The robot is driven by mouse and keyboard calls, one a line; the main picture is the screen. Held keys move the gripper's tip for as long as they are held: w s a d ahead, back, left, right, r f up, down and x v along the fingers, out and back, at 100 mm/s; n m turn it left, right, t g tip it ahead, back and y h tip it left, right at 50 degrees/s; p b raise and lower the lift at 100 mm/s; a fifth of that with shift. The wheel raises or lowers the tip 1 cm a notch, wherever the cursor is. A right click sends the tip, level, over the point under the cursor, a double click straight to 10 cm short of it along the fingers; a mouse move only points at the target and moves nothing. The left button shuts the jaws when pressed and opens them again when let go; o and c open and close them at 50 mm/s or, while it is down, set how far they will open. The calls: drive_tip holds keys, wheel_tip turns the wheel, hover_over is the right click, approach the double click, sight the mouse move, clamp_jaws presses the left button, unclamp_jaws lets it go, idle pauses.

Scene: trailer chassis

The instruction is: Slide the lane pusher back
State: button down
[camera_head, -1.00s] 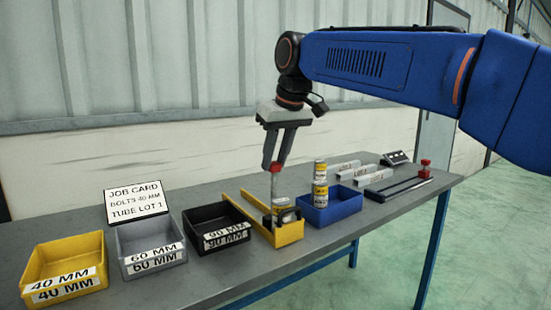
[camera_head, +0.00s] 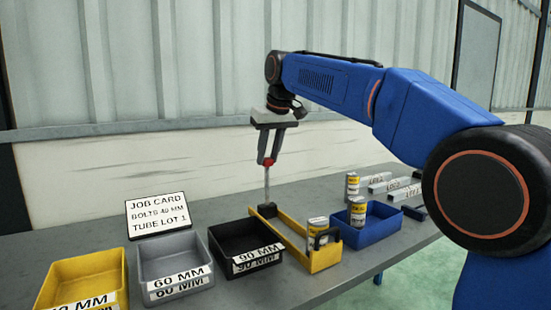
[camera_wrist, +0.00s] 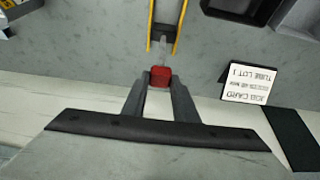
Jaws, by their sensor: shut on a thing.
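My gripper (camera_head: 267,161) is shut on the red knob (camera_head: 268,163) at the top of the lane pusher's upright rod (camera_head: 267,186). The pusher's dark block (camera_head: 266,210) sits at the back end of the yellow lane (camera_head: 292,247). The wrist view shows the red knob (camera_wrist: 160,76) between the fingertips, with the block (camera_wrist: 163,36) between the yellow rails (camera_wrist: 182,22). A yellow and white can (camera_head: 318,231) stands at the lane's front, by a dark arch-shaped part (camera_head: 327,236). The lane between block and can looks empty.
A black bin (camera_head: 234,258), grey bin (camera_head: 170,283) and yellow bin (camera_head: 78,277) stand left of the lane. A blue bin (camera_head: 385,226) is close on its right, with cans in or beside it. A job card (camera_head: 158,215) stands behind the grey bin.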

drive_tip(key=shift+w+a, duration=0.4)
drive_tip(key=shift+w, duration=0.25)
drive_tip(key=shift+w+a, duration=0.4)
drive_tip(key=shift+w, duration=0.25)
drive_tip(key=shift+r, duration=0.1)
drive_tip(key=c, duration=1.4)
unclamp_jaws()
drive_tip(key=shift+w+a, duration=0.1)
drive_tip(key=v, duration=1.7)
drive_tip(key=shift+r, duration=0.15)
